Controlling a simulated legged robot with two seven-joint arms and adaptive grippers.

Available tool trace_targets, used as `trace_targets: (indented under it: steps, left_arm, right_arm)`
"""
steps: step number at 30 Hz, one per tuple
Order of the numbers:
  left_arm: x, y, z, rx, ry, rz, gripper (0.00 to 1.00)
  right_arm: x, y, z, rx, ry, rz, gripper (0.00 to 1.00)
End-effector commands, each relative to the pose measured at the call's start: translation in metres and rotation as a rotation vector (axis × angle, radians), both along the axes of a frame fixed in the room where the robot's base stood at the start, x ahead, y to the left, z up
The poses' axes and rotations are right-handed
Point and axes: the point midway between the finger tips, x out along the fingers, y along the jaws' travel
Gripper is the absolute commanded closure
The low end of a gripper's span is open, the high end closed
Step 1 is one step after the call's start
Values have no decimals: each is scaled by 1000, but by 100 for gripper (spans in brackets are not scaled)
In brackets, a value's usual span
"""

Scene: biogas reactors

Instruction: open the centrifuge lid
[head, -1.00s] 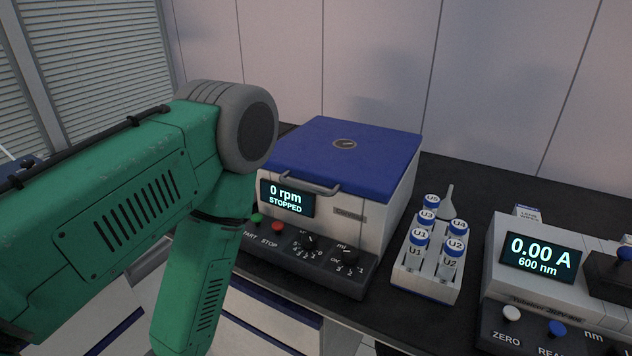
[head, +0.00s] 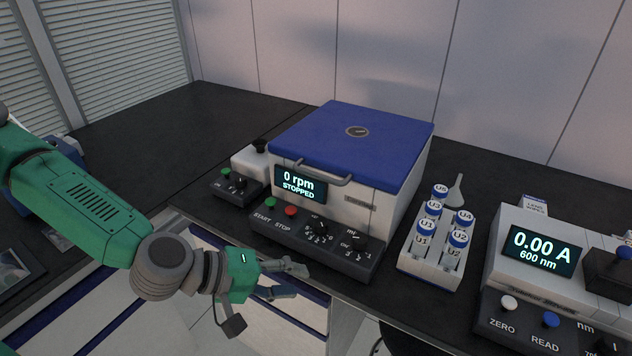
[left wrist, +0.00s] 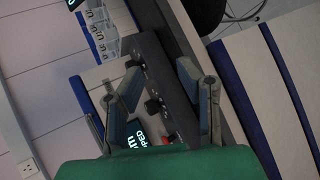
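The centrifuge (head: 350,228) stands on the dark bench in the head view. Its blue lid (head: 352,140) is closed, with a grey bar handle (head: 324,173) at the front edge. Its display reads 0 rpm, STOPPED. My left gripper (head: 302,281) is in front of and below the control panel, apart from the handle. Its fingers are spread with nothing between them. In the left wrist view the open fingers (left wrist: 158,82) also show, with the panel knobs and part of the display beyond them. My right gripper is not in view.
A rack (head: 430,265) of blue-capped vials stands right of the centrifuge. A photometer (head: 540,262) reading 0.00 A is farther right. A small device (head: 236,183) with a white top sits to the left. The bench at back left is clear. Drawers (head: 262,318) lie below the bench edge.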

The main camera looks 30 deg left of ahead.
Motion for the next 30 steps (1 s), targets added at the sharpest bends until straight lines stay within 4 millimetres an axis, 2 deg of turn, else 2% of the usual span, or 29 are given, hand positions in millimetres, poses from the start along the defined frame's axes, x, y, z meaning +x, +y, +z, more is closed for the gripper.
trace_targets:
  steps: [1,6,11,15,20,22,30]
  left_arm:
    - [14,15,25,-49,-45,66,69]
    - [42,62,87,-161,-185,221,69]
    - [50,91,117,-205,-260,300,69]
    - [54,97,122,-215,-279,318,69]
    - [68,89,115,-213,-281,313,69]
    - [78,83,112,-213,-281,313,69]
    - [120,61,106,-211,-278,313,69]
  right_arm:
    - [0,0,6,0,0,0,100]
    - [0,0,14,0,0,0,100]
    - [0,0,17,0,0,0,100]
    - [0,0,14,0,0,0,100]
    - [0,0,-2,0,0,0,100]
    - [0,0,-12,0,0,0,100]
    - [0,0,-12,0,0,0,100]
